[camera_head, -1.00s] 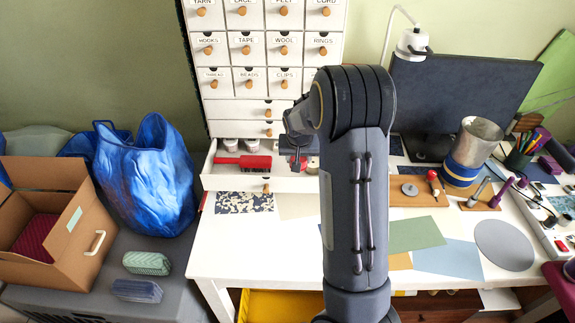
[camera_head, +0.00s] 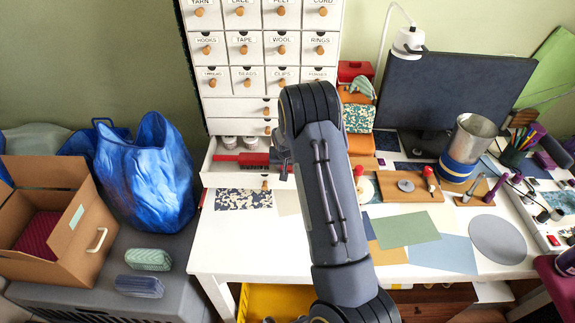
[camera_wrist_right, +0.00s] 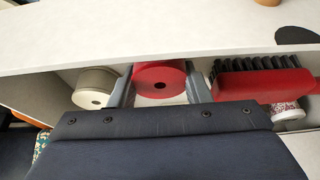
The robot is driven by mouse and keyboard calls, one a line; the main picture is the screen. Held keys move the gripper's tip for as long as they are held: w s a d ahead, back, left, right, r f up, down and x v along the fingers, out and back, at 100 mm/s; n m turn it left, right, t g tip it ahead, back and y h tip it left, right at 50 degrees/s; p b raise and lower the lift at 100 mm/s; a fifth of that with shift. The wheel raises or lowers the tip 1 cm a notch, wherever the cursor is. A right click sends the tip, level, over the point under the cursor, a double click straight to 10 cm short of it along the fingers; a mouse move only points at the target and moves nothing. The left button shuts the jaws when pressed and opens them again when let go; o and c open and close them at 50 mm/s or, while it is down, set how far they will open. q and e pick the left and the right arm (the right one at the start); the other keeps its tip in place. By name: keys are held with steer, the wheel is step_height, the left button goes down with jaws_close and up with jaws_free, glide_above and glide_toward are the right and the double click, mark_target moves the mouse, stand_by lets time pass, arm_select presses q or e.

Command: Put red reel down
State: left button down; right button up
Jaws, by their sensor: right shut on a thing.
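The red reel (camera_wrist_right: 160,79) sits between the two fingers of my right gripper (camera_wrist_right: 158,86) in the right wrist view. In the head view my right gripper (camera_head: 283,160) is at the right part of the open white drawer (camera_head: 227,180), largely hidden by my arm. The reel is in the drawer's opening; I cannot tell whether it touches the floor. My left gripper is not in view.
A red brush (camera_wrist_right: 262,84) lies close to the right of the reel in the wrist view, and a pale reel (camera_wrist_right: 94,88) stands to the left. A small patterned reel (camera_wrist_right: 287,111) is partly hidden by the brush. Patterned boxes (camera_head: 357,117) stand beside the drawer cabinet.

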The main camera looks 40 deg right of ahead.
steer(key=shift+f, duration=0.2)
steer(key=o, duration=1)
steer(key=shift+c, duration=0.2)
steer(key=shift+r, duration=0.1)
steer(key=shift+r, duration=0.3)
steer(key=b+v, duration=0.2)
steer(key=v, duration=0.9)
steer(key=s+a+r+n+t+y, duration=0.1)
steer(key=s+a+r+y, duration=0.2)
steer(key=s+a+r, duration=0.4)
steer(key=s+a+r+n+t+y, duration=0.15)
steer(key=s+a+r, duration=0.25)
steer(key=s+a, duration=0.4)
steer(key=s+a+n+y, duration=0.1)
steer(key=s+a+n, duration=0.1)
steer(key=s+a, duration=0.2)
steer(key=s+a+n+y, duration=0.1)
steer(key=s+a, duration=0.3)
steer(key=s, duration=0.5)
steer(key=shift+s+a+n, duration=0.3)
steer(key=shift+s+n, duration=0.05)
steer(key=shift+n, duration=0.1)
